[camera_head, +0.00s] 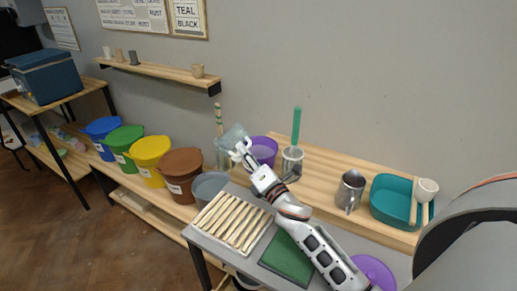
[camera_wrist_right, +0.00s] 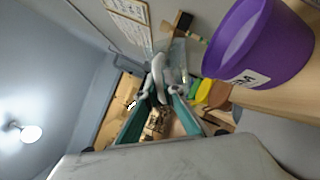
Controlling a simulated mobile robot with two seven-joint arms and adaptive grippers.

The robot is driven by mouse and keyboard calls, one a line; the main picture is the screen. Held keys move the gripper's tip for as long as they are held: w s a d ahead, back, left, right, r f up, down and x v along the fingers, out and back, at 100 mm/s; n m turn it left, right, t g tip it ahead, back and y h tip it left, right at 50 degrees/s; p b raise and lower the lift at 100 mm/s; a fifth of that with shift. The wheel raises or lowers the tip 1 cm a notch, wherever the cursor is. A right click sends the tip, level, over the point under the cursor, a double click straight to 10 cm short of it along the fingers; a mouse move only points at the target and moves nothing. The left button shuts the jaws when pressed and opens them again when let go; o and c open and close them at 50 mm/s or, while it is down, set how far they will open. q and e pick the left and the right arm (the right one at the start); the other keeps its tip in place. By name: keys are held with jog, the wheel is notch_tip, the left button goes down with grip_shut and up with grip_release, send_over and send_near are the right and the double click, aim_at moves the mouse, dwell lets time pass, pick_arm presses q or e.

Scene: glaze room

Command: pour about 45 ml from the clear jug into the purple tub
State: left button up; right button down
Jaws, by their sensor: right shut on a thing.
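The clear jug (camera_head: 231,136) is held up beside the purple tub (camera_head: 265,149), to its left in the head view. My right gripper (camera_head: 241,152) is shut on the jug. In the right wrist view the gripper (camera_wrist_right: 161,96) closes on the jug's pale handle, and the clear jug body (camera_wrist_right: 178,58) shows behind it. The purple tub (camera_wrist_right: 262,45) with a white label stands at the upper right there, apart from the jug. The jug's liquid level and exact tilt are hard to tell. The tub's inside bottom is hidden. My left gripper is not in view.
Blue, green, yellow (camera_head: 150,157) and brown (camera_head: 181,171) buckets line the shelf at left, with a grey bucket (camera_head: 210,186) beside them. A wooden slatted rack (camera_head: 232,220) lies in front. A metal pitcher (camera_head: 350,188) and teal basin (camera_head: 391,202) stand at right.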

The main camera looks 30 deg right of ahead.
jog(key=shift+f+m, duration=0.2)
jog(key=shift+m, duration=0.4)
pick_arm(q)
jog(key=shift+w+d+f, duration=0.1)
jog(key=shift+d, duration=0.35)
jog(key=shift+b, duration=0.35)
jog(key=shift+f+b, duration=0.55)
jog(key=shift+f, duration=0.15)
pick_arm(e)
jog(key=shift+d+f+m+t+h, duration=0.15)
jog(key=shift+f+m+t+h, duration=0.2)
jog(key=shift+m, duration=0.75)
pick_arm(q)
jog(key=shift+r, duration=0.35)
pick_arm(e)
jog(key=shift+d+r+m, duration=0.15)
jog(key=shift+d+m, duration=0.15)
pick_arm(q)
jog(key=shift+p, duration=0.3)
pick_arm(e)
jog(key=shift+d, duration=0.15)
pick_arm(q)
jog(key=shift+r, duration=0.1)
pick_arm(e)
jog(key=shift+d+r+m, duration=0.15)
jog(key=shift+d+m, duration=0.1)
jog(key=shift+m, duration=0.15)
